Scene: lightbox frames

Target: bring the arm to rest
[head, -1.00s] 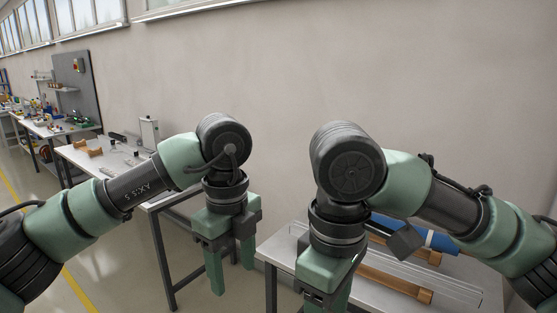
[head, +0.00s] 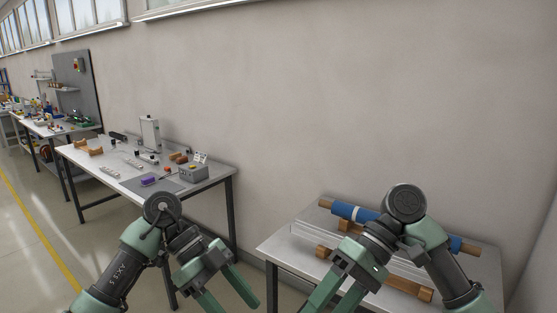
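My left gripper (head: 230,292) hangs low in the head view, below and in front of the middle table. Its two green fingers are apart with nothing between them. My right gripper (head: 334,300) is in front of the right table, with its fingers spread and pointing down and left. Nothing shows between the parts of them in view; the lower ends of the fingers run out at the bottom edge. My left arm (head: 115,275) comes up from the lower left, and my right arm (head: 447,272) from the lower right.
The right table (head: 287,246) bears a blue-wrapped roller (head: 352,211) and wooden blocks (head: 408,287), partly behind my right arm. The middle table (head: 105,191) holds several small parts and a purple item (head: 149,180). Farther left stands another workbench (head: 40,128). A wall rises behind.

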